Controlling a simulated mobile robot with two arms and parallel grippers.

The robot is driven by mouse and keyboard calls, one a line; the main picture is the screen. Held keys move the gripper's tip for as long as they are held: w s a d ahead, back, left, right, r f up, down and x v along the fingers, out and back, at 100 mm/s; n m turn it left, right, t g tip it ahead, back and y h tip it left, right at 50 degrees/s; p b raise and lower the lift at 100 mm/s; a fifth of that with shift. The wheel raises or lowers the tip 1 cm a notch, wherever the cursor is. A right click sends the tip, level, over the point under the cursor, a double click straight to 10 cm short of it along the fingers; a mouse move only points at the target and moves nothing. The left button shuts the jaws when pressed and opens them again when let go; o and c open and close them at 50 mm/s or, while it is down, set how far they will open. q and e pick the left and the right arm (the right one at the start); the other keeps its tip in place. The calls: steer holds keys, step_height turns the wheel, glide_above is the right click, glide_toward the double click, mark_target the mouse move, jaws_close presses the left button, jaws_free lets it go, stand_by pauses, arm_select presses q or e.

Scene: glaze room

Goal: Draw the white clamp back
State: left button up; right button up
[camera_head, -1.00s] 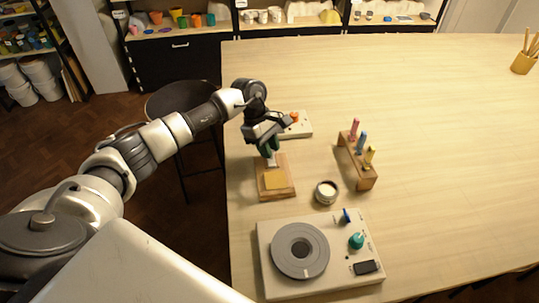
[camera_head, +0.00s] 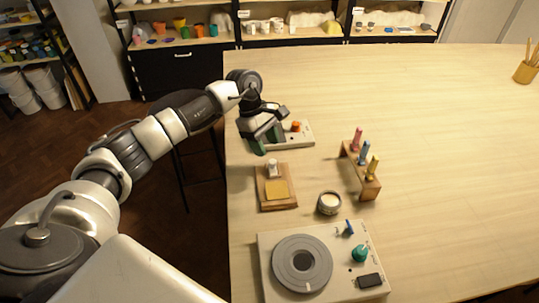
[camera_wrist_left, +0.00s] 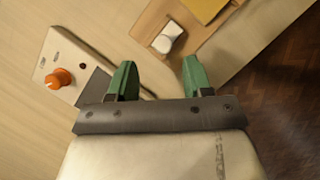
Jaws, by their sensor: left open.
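The white clamp (camera_head: 273,169) sits at the far end of a small wooden board (camera_head: 264,201), just behind a yellow square (camera_head: 277,189). It also shows in the left wrist view (camera_wrist_left: 167,38) as a white block on the board. My left gripper (camera_head: 267,139) has green fingers and is beyond the clamp, above the table. In the left wrist view the gripper (camera_wrist_left: 157,78) is open and empty, with the clamp beyond the fingertips and apart from them. My right gripper does not show.
A pale control box (camera_head: 298,138) with an orange knob is beside the left gripper. A wooden rack (camera_head: 365,182) with coloured tools, a small round jar (camera_head: 329,203) and a grey wheel device (camera_head: 302,264) stand nearby.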

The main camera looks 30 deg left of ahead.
arm_select(q)
steer(key=b+v, duration=0.1)
steer(key=v, duration=0.5)
steer(key=shift+a+r, duration=0.2)
steer(key=shift+r, duration=0.15)
steer(key=shift+f, duration=0.1)
